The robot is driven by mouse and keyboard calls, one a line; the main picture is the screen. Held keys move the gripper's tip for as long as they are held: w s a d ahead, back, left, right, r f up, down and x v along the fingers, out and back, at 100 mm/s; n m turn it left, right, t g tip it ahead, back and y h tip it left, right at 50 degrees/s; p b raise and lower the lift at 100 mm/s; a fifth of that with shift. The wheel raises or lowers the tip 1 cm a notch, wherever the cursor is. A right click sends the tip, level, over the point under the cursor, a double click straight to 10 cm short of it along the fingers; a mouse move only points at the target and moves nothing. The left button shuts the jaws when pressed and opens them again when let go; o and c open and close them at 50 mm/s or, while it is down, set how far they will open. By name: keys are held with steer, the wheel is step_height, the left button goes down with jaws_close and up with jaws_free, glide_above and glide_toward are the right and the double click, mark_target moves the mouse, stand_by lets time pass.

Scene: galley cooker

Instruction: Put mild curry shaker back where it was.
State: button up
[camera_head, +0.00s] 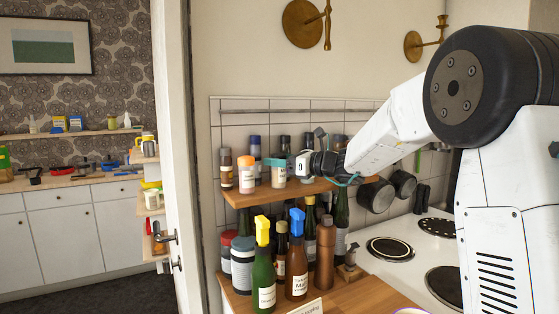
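The spice shakers stand in rows on the upper wooden shelf (300,191); their labels are too small to read, so I cannot tell which is the mild curry one. An orange-capped shaker (247,182) and a teal-capped shaker (276,178) stand near its front edge. A dark-capped shaker (226,170) is at the left end. My gripper (306,165) reaches in from the right, just above the shelf and right of the teal-capped shaker. A small white shape shows at its tip; I cannot tell whether that is a held shaker or a gripper part.
Below, a crowded shelf (365,292) holds a green bottle (263,275) with a yellow top, a brown bottle (297,262) with a blue top, and jars (242,268). Right are the hob (420,257) and hanging pans (376,195). A door edge (180,150) stands left.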

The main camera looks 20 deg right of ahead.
steer(key=shift+r, duration=0.15)
steer(key=shift+s+d, duration=0.2)
steer(key=shift+d, duration=0.05)
steer(key=v, duration=1.1)
steer(key=shift+s, duration=0.15)
steer(key=s+a+f+n+g+h, duration=0.1)
steer(key=s+a+f+n+g, duration=0.15)
steer(key=s+a+n, duration=0.4)
steer(key=s+a+f+n+g+h, duration=0.2)
steer(key=s+n+g, duration=0.15)
steer(key=s, duration=0.55)
steer(key=s+a+f+n+g+h, duration=0.1)
steer(key=s+a+f+n+g, duration=0.2)
steer(key=s+a+n, duration=0.35)
steer(key=s+d+f+n+g+h, duration=0.1)
steer(key=s+d+f+n+h, duration=0.3)
steer(key=s, duration=0.5)
steer(key=s+d+f+n+g+h, duration=0.1)
steer(key=s+d+f+n+h, duration=0.3)
steer(key=s, duration=0.5)
steer(key=shift+s+d+n+h, duration=0.4)
steer(key=shift+d+n+h, duration=0.2)
steer(key=shift+d+n, duration=0.35)
